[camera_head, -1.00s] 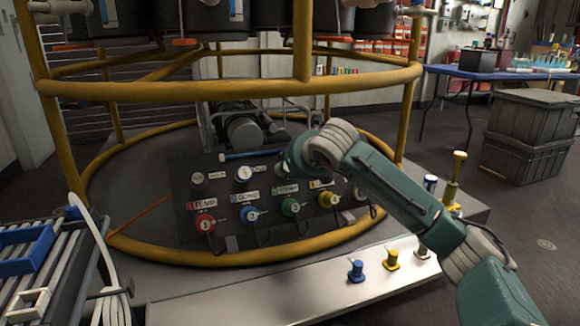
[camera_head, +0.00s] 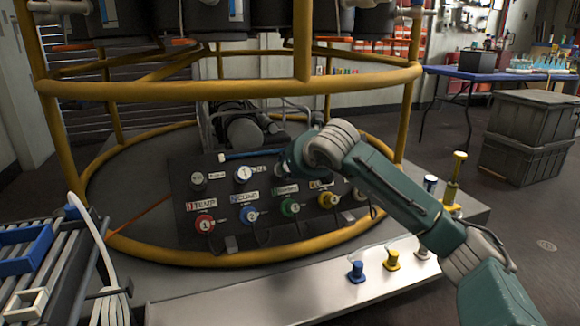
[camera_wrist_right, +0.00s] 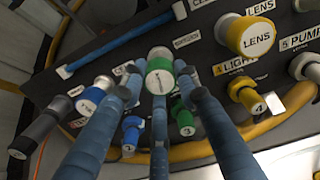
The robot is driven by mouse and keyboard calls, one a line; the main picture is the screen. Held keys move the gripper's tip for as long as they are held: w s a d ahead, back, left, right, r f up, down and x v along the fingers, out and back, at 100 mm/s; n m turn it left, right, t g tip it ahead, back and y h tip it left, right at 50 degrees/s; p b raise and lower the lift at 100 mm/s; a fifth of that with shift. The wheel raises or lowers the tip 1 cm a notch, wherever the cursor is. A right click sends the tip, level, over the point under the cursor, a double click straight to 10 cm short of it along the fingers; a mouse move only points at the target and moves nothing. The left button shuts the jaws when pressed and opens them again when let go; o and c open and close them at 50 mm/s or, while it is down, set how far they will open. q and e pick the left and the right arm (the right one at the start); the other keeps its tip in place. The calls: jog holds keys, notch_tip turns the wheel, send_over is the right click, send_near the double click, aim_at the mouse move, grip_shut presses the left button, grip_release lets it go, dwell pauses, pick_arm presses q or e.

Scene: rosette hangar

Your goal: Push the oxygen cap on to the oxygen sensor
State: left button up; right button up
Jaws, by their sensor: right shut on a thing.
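My right gripper (camera_head: 285,168) is over the upper row of a dark sloping panel (camera_head: 182,217), above the green number 3 plug (camera_head: 290,207). In the right wrist view its blue-grey fingers (camera_wrist_right: 160,88) are closed around a white-faced cap with a green rim (camera_wrist_right: 160,72), which I take for the oxygen cap. A grey cylindrical part shows just behind the cap and looks like the oxygen sensor (camera_wrist_right: 160,52). The fingers and cap cover most of it, so I cannot tell how far the cap sits on it. My left gripper is out of view.
A white cap (camera_head: 243,174) and a dark knob (camera_head: 198,181) stand left of the gripper. A yellow LENS cap (camera_wrist_right: 256,38) is to the right. Yellow rails (camera_head: 230,90) ring the panel. Blue (camera_head: 356,271) and yellow (camera_head: 392,261) pieces stand on the front ledge.

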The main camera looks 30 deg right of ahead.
jog(key=shift+w+f, duration=0.25)
jog(key=shift+w, duration=0.15)
dwell(1.0)
jog(key=o, duration=0.9)
jog(key=shift+d, duration=0.1)
jog(key=v, duration=1.2)
